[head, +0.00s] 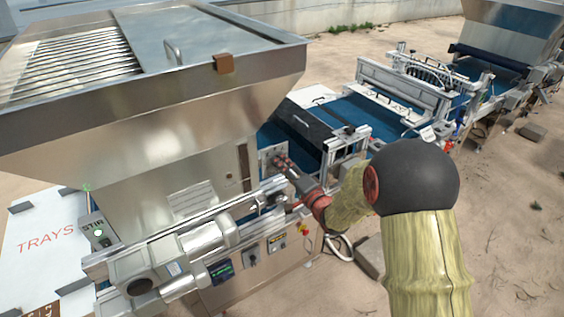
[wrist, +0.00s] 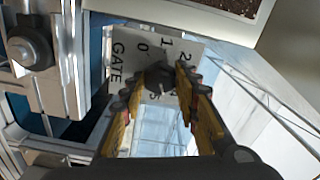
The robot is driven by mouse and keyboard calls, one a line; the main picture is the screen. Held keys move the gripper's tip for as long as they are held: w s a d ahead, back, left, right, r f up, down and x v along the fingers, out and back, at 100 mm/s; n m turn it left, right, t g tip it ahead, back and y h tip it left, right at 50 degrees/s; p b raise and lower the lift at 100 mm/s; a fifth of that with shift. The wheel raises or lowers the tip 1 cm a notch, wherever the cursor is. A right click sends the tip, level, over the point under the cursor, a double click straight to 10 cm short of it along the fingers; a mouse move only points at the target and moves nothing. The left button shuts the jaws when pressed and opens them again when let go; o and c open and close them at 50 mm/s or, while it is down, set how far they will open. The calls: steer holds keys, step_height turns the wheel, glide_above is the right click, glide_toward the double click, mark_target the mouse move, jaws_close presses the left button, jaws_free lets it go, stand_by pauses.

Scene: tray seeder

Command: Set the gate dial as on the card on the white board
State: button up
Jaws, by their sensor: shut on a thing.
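The gate dial is a dark knob (wrist: 157,76) on a pale plate (wrist: 117,68) marked GATE, with 0, 1 and 2 readable in the wrist view. Another digit lower down is partly covered. The plate also shows in the head view (head: 266,157), on the side of the steel hopper. My gripper (wrist: 158,88) has its two yellow fingers closed around the knob; it also shows in the head view (head: 283,163). I cannot tell which number the knob points to. I cannot make out a card with a setting in either view.
The large steel hopper (head: 150,120) stands left of my arm. A blue conveyor (head: 365,115) with metal frames runs to the back right. A control panel (head: 250,258) with knobs is below. A white surface marked TRAYS (head: 45,215) and a STIR box (head: 97,232) are at left. Sandy ground is open at right.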

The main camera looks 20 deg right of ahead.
steer(key=m+p, duration=0.2)
steer(key=m, duration=0.3)
steer(key=shift+f, duration=0.1)
stand_by(0.5)
steer(key=o, duration=1.1)
steer(key=shift+o, duration=0.2)
steer(key=shift+s, duration=0.1)
steer(key=v, duration=1.1)
steer(key=shift+s+d, duration=0.2)
steer(key=shift+s, duration=0.15)
